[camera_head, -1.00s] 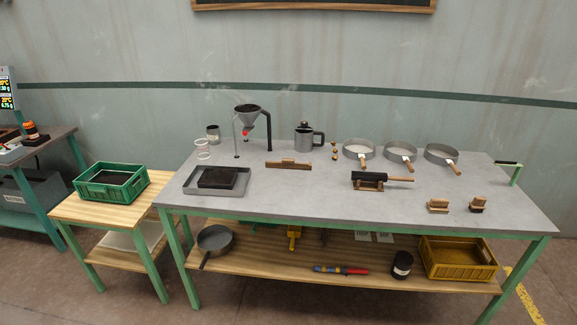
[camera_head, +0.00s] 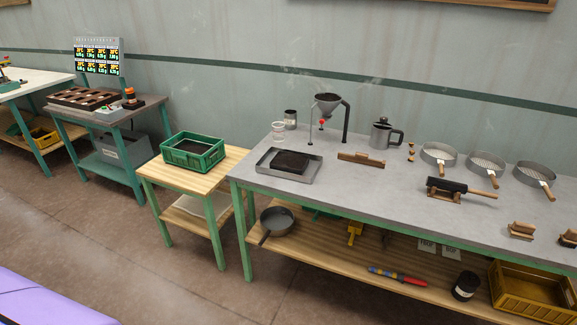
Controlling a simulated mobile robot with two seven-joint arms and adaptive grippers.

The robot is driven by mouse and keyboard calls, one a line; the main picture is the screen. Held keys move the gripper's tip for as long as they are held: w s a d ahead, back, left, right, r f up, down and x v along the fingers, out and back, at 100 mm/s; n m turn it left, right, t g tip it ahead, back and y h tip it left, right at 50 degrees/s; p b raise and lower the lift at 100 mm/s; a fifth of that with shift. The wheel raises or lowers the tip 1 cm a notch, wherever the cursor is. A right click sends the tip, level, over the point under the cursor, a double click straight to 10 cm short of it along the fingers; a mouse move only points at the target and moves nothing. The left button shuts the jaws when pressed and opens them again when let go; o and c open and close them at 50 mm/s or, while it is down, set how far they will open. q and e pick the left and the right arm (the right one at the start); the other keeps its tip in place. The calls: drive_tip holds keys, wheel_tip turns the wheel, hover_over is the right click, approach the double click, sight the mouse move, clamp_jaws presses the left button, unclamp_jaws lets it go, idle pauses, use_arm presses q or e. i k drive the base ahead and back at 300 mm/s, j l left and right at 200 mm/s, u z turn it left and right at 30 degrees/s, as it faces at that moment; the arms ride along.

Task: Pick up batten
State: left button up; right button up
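A brown wooden strip with a raised grip (camera_head: 361,160), the thing that looks most like a batten, lies on the grey-topped table (camera_head: 335,185). It is right of a metal tray (camera_head: 262,168) holding a dark slab and in front of a metal pot. Nothing touches it from above. Neither of my grippers shows in the head view.
Right of the strip are a dark roller on a wooden stand (camera_head: 447,188) and several round sieves (camera_head: 486,164). A funnel stand (camera_head: 346,122) is behind. A green crate (camera_head: 193,153) sits on a low wooden table. Open floor (camera_head: 130,240) lies front left.

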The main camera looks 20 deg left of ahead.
sight(359, 157)
drive_tip(key=j+z, duration=0.15)
drive_tip(key=z, duration=0.2)
drive_tip(key=i+j+z, duration=0.1)
drive_tip(key=z, duration=0.3)
drive_tip(key=j+z, duration=0.55)
drive_tip(key=j, duration=0.3)
drive_tip(key=k+j+z, duration=0.1)
drive_tip(key=j+z, duration=0.15)
drive_tip(key=j, duration=0.25)
